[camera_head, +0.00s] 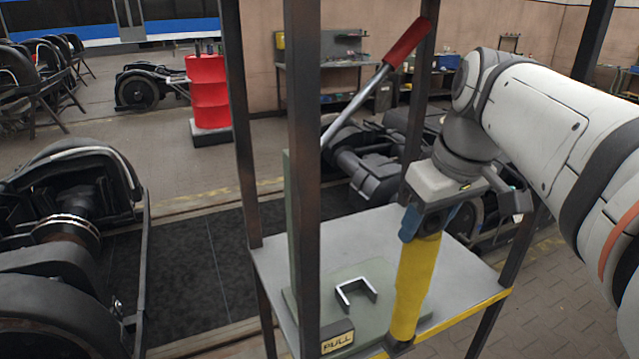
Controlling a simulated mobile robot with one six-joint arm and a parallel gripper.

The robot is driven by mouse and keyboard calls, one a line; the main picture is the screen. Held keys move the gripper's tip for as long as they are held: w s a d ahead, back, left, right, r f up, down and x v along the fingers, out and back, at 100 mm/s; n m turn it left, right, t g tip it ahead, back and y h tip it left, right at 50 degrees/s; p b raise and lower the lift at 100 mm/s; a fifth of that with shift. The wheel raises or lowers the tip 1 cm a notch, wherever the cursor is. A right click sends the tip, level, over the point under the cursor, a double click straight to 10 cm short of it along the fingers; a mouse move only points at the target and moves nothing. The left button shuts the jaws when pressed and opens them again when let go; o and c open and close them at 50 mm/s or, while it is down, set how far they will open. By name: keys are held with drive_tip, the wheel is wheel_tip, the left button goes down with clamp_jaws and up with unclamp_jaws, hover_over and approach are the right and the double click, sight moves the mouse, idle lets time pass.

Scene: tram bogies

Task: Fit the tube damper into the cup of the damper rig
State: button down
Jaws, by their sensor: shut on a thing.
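The tube damper (415,285) is a yellow cylinder with a dark lower end (399,346). It hangs nearly upright, its foot leaning slightly left. My gripper (428,220) is shut on its top, with blue jaw parts around it. The damper rig has a pale green base (320,312) and a green upright. A U-shaped metal bracket (356,292) on the base looks like the cup. In the picture the damper is to the right of the bracket, with its lower end nearer the front edge. I cannot tell how high that end is.
Dark posts (305,150) frame the grey table (450,270) with its yellow edge. A long lever with a red handle (408,42) slants above the rig. A PULL label (337,341) is at the front. Bogies (60,240) and a red drum (209,95) stand beyond.

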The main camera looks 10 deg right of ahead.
drive_tip(key=w+a+f+p, duration=0.1)
drive_tip(key=w+a+p, duration=0.1)
drive_tip(key=w, duration=0.6)
drive_tip(key=w+a+f+p, duration=0.2)
drive_tip(key=w+a, duration=0.1)
drive_tip(key=w, duration=0.4)
drive_tip(key=shift+w+f, duration=0.2)
drive_tip(key=shift+w, duration=0.2)
drive_tip(key=shift+a+f, duration=0.1)
drive_tip(key=c, duration=1.1)
unclamp_jaws()
drive_tip(key=shift+f, duration=0.2)
drive_tip(key=o, duration=0.5)
drive_tip(key=shift+c, duration=0.2)
drive_tip(key=shift+r, duration=0.1)
